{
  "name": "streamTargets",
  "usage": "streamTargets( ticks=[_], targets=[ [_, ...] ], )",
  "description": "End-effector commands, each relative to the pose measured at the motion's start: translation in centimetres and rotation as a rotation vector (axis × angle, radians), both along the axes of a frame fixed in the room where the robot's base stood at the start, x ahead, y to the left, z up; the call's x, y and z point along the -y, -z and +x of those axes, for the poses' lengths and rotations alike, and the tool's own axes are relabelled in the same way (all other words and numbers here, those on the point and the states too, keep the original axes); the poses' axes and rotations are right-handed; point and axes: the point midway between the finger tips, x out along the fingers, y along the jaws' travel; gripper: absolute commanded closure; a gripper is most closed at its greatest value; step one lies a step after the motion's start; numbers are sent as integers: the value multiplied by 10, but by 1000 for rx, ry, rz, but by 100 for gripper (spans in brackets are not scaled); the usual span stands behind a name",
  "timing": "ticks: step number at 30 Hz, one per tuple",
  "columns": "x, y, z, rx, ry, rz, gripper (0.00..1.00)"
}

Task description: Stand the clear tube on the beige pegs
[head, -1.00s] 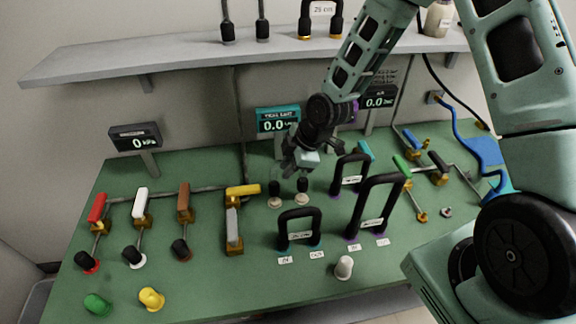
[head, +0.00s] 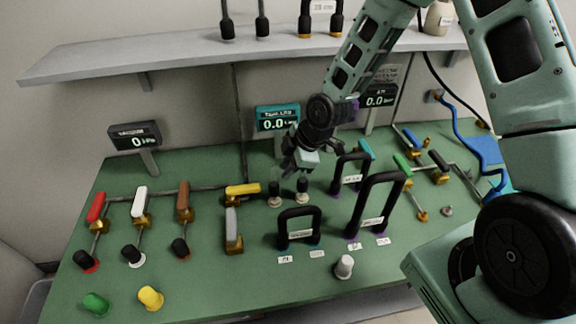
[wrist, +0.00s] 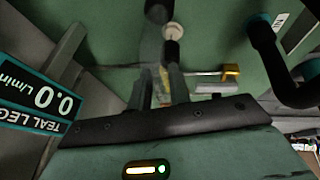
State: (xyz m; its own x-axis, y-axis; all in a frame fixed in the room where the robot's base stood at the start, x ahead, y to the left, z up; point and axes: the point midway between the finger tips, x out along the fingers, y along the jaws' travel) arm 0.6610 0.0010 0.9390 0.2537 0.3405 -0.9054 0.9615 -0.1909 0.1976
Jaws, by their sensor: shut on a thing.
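The clear tube (head: 277,174) is faint and see-through in the head view, with two black end pieces (head: 302,185). These ends stand upright over the two beige pegs (head: 275,202), near the middle of the bench. I cannot tell whether both ends are fully seated. My gripper (head: 293,163) is at the tube's upper part, above the right end, and is shut on it. In the wrist view, my gripper's fingers (wrist: 160,84) point towards a black end with a beige peg (wrist: 174,30) beside it. The clear part between the fingers is hard to make out.
A teal display (head: 278,118) stands behind the pegs. Black U-shaped tubes (head: 299,212) (head: 378,178) stand close in front and to the right. A yellow-handled valve (head: 243,190) is close on the left. A grey shelf (head: 180,60) hangs above. The front left bench is partly clear.

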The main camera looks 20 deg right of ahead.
Motion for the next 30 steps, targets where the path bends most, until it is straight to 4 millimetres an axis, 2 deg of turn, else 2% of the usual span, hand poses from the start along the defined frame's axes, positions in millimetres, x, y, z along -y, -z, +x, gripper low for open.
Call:
streamTargets(
  ticks=[30],
  targets=[
    [0,25,0,0,0,0,100]
  ],
)
